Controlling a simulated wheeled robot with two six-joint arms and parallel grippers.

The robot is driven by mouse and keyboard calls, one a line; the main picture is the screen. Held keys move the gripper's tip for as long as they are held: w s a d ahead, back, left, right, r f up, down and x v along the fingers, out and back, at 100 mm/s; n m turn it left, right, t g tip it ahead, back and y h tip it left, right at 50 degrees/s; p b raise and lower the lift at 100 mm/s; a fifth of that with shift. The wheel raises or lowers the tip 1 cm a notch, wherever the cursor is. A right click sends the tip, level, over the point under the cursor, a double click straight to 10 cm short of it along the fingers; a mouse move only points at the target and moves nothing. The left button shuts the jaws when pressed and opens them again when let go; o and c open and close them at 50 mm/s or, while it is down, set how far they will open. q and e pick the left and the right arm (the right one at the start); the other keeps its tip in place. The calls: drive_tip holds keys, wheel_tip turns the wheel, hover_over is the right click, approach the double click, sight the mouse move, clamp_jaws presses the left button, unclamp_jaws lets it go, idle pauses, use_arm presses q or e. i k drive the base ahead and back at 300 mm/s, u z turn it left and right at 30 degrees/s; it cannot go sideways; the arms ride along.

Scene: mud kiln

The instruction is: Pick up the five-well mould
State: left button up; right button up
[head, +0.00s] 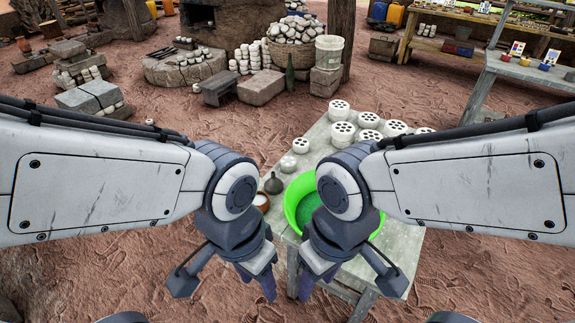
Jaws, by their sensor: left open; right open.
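Several white round moulds with dark wells stand on the far part of the grey wooden table (405,245). One mould (340,108) is at the back, another mould (369,120) is to its right, and a smaller mould (300,145) is at the left edge. The wells are too small to count, so I cannot tell which is the five-well mould. My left gripper (266,284) hangs off the table's near left corner, pointing down, open and empty. My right gripper (308,282) hangs over the near edge, open and empty. Both are well short of the moulds.
A bright green basin (294,205) stands on the table, partly hidden by my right arm. A small dark pot (273,184) and a reddish bowl with white contents (262,201) are left of it.

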sight(288, 164)
drive_tip(key=u, duration=2.3)
drive_tip(key=k, duration=0.85)
drive_tip(key=z, duration=0.85)
drive_tip(key=i, duration=1)
drive_tip(key=z, duration=0.05)
